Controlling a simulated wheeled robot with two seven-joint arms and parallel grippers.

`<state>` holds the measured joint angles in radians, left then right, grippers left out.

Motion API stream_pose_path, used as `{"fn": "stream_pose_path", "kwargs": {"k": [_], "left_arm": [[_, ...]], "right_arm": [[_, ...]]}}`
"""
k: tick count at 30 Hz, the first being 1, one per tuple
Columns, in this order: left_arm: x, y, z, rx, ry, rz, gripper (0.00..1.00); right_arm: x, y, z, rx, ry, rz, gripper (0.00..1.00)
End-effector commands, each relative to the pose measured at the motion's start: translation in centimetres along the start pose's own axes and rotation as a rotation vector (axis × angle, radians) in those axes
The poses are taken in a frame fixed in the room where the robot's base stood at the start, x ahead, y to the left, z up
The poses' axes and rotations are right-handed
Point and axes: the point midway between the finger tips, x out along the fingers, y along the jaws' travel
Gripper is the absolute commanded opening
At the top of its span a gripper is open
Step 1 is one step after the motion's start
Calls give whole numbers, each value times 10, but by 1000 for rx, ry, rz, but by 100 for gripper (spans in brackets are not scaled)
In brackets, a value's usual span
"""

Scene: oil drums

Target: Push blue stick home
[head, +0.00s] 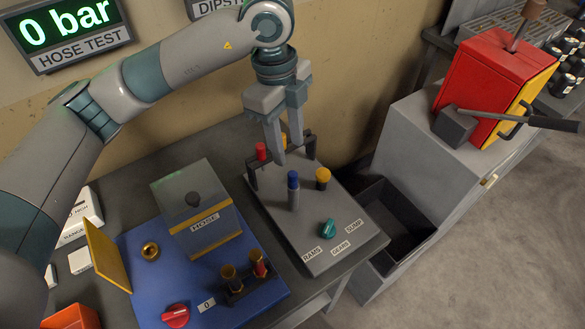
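The blue stick (293,182), a grey post with a blue top, stands upright near the middle of the grey control panel (345,250). My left gripper (287,153) hangs just above and behind it, fingers pointing down. A narrow gap shows between its fingers, with part of a yellow-topped stick seen behind. The gripper holds nothing and looks apart from the blue stick. A red-topped stick (261,152) stands at the dark rail, left of the gripper. A yellow-and-black knob (322,178) is right of the blue stick. My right gripper is not in view.
A green selector knob (327,228) sits at the panel's front. A blue base (215,265) with a lidded box (200,215) is to the left. A dark open bin (398,215) and a red box with a lever (485,80) are to the right. The display (65,30) reads 0 bar.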

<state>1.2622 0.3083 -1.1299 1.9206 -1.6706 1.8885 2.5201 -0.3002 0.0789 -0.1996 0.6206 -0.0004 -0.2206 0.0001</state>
Motion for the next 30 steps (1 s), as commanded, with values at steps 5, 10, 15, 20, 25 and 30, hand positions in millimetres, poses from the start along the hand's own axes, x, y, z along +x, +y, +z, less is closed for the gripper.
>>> {"fn": "stream_pose_path", "kwargs": {"k": [5, 10, 15, 20, 25, 30], "left_arm": [[28, 1, 0, 0, 2, 3, 39], [56, 1, -1, 0, 2, 4, 39], [79, 1, 0, 0, 0, 2, 39], [93, 0, 0, 1, 1, 1, 39], [99, 0, 0, 1, 0, 0, 39], [99, 0, 0, 1, 0, 0, 39]], "right_arm": [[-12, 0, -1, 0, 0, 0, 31], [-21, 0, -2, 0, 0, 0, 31], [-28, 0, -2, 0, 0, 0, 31], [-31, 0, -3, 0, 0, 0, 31], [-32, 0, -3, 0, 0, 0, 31], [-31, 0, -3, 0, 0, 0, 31]]}}
